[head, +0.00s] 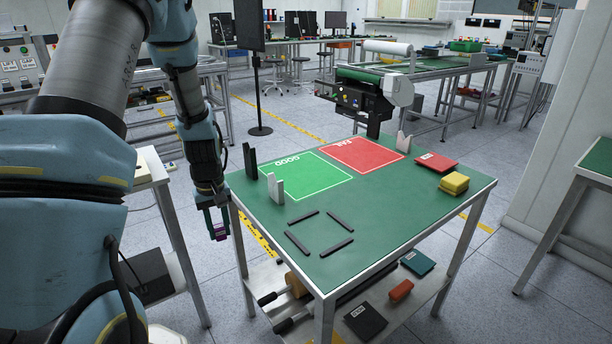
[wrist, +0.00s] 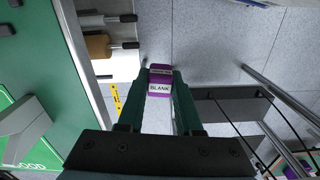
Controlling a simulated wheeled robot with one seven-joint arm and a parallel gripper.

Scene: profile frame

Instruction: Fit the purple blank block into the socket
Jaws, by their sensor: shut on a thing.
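My gripper (head: 216,222) hangs to the left of the green-topped table (head: 390,225), out past its left edge and over the floor. It is shut on the purple block (head: 221,234), which shows low between the fingers. In the wrist view the purple block (wrist: 160,73) carries a white label reading BLANK and sits between the two dark green fingers. Several loose dark bars (head: 298,243) lie on the near left part of the table and outline an open square with gaps at its corners. I cannot tell for sure whether this outline is the socket.
Upright grey and dark brackets (head: 275,188) stand by the green GOOD mat (head: 315,180). The red FAIL mat (head: 365,154) lies behind. A red block (head: 435,161) and yellow blocks (head: 454,184) sit at the right. A lower shelf (head: 350,308) holds several items.

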